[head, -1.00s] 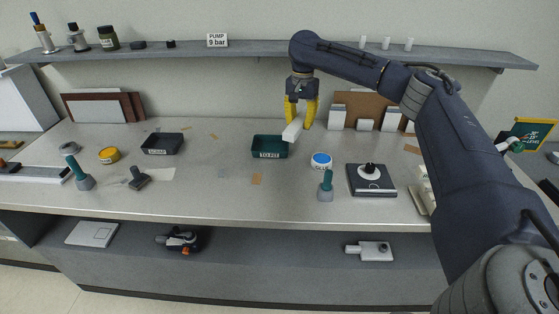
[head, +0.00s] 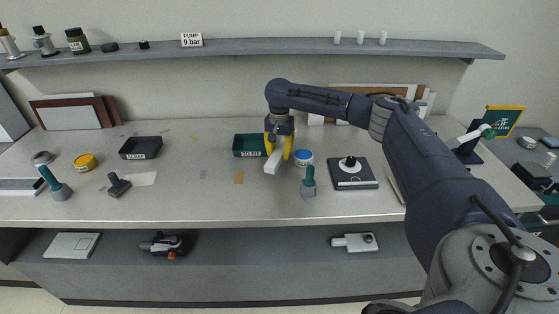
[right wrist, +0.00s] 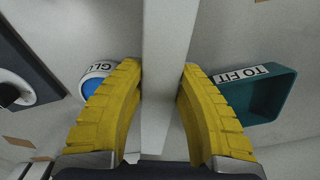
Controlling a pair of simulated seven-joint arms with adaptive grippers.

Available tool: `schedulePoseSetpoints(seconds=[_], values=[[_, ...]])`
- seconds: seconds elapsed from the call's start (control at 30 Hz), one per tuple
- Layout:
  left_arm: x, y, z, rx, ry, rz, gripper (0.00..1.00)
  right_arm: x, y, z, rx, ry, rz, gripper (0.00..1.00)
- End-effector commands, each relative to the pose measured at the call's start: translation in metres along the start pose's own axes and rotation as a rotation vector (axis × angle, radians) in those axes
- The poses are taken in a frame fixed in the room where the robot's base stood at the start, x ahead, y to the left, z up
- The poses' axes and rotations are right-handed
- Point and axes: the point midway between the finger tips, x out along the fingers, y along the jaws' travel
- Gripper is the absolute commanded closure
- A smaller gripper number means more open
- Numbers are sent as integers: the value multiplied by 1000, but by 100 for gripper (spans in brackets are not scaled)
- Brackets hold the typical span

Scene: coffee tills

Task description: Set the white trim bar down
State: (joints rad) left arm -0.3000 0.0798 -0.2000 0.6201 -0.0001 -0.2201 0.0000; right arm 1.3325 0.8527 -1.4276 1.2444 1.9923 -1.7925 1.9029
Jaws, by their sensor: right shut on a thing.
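My right gripper (head: 279,156) is shut on the white trim bar (head: 272,164), with its yellow fingers on either side of the bar. In the head view the bar sits between the teal tray and the blue-and-white tub, pointing toward the front of the bench. In the right wrist view the bar (right wrist: 168,60) runs between the two fingers (right wrist: 162,72). Whether the bar touches the bench top I cannot tell. My left gripper is not in view.
The teal "TO FIT" tray (head: 241,147) is just left of the gripper; the glue tub (head: 304,157) is just right. A green-handled tool (head: 309,182) and a black-and-white plate device (head: 352,173) stand further right. The bench front (head: 215,205) is clear.

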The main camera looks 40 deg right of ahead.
Motion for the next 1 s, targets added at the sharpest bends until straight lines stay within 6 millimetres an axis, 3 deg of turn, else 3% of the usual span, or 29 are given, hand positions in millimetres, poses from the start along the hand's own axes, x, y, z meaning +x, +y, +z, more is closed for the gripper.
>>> schedulePoseSetpoints(seconds=[0.3,0.73,0.77,1.0], values=[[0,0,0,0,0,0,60,36,0,0,1,0,1,100],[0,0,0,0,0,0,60,40,0,0,0,0,0,100],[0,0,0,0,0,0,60,40,0,0,0,0,0,63],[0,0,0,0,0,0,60,40,0,0,0,0,0,60]])
